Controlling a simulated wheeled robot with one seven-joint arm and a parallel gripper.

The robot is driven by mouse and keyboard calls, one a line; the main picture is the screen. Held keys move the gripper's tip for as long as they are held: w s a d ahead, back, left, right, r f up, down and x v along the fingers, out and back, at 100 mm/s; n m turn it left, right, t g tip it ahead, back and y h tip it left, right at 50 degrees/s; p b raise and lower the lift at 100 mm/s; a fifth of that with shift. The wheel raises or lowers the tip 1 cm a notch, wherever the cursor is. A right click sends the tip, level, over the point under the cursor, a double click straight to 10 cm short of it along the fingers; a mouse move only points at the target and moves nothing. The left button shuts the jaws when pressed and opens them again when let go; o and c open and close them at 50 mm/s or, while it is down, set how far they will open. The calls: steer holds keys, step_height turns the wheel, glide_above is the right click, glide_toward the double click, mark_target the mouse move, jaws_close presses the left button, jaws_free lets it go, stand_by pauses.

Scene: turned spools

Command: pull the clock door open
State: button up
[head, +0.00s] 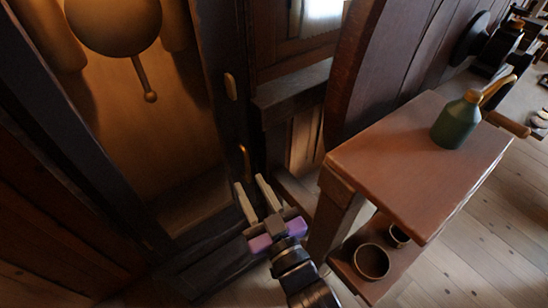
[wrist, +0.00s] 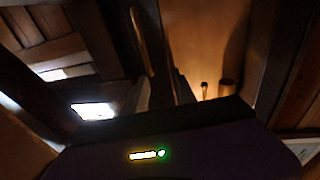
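The tall clock case fills the left of the head view, with a dark door frame (head: 212,60) around its lit interior. I cannot tell whether the door is fully shut. A round brass bob (head: 113,22) and a thin rod with a small knob (head: 150,95) show inside. A brass plate or pull (head: 231,87) sits on the dark upright, and a slim brass handle (head: 245,160) sits lower down. My gripper (head: 250,181) is open, its two pale fingers apart just below the slim handle. Nothing shows between them. In the wrist view, a long brownish bar (wrist: 142,42) stands ahead, too dark to identify.
A reddish wooden stand (head: 400,150) is close on the right of my gripper. It bears a green can with a brass spout (head: 457,122). Two cups, a larger one (head: 372,262) and a smaller one (head: 398,236), are on its lower shelf. Plank floor (head: 480,240) lies open at right.

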mark_target(248, 168)
steer(key=shift+m+g+h, duration=0.3)
steer(key=shift+g+h, duration=0.1)
steer(key=shift+h, duration=0.1)
steer(key=shift+w+a+f, duration=0.25)
steer(key=shift+w+f, duration=0.25)
steer(key=shift+w, duration=0.95)
steer(key=shift+w+a+f, duration=0.2)
steer(key=shift+w+f, duration=0.3)
steer(key=shift+w, duration=1)
steer(key=shift+w+a+f, duration=0.25)
steer(key=shift+w+f, duration=0.25)
steer(key=shift+w, duration=0.95)
jaws_close()
